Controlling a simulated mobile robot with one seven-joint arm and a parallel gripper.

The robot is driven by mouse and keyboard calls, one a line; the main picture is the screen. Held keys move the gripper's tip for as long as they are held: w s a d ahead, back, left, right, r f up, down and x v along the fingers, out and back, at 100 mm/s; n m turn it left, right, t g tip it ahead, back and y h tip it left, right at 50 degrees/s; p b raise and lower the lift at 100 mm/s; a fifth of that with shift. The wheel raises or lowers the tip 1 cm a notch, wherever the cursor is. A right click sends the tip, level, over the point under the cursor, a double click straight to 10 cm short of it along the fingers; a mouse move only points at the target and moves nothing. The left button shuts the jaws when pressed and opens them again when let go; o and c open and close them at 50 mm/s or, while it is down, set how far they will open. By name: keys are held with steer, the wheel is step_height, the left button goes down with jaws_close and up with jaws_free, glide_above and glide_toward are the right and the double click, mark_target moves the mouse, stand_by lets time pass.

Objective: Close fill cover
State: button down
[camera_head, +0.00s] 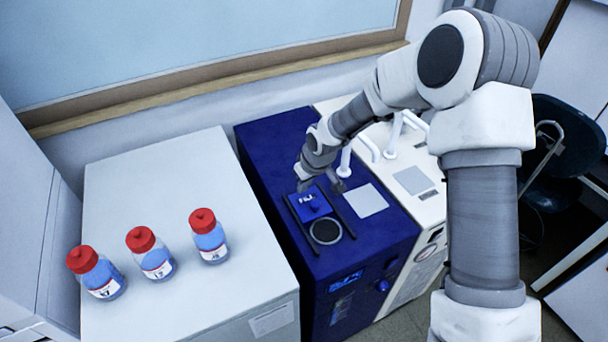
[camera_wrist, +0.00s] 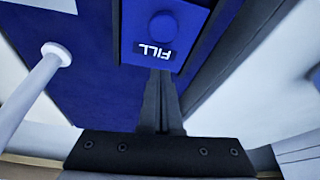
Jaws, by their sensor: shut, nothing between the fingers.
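The fill cover (camera_head: 309,203) is a blue sliding plate marked FILL with a round knob, set between two dark rails on top of the blue machine (camera_head: 268,158). The round fill opening (camera_head: 325,231) shows uncovered in front of it. In the wrist view the cover (camera_wrist: 165,22) is at the top, with its FILL label upside down. My gripper (camera_wrist: 163,75) is shut and empty, its fingertips at the edge of the cover on the side away from the opening. I cannot tell whether they touch it. In the head view my gripper (camera_head: 318,182) is just behind the cover.
Three red-capped bottles with blue liquid (camera_head: 208,236) stand on the white cabinet (camera_head: 160,190) at the left. White pipes (camera_head: 393,135) rise behind and right of my gripper, and one white post (camera_wrist: 40,80) is close by in the wrist view. A pale square plate (camera_head: 366,200) lies right of the rails.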

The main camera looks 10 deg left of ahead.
mark_target(306, 202)
steer(key=shift+s+d, duration=1)
steer(key=shift+d, duration=0.05)
steer(key=shift+f, duration=0.1)
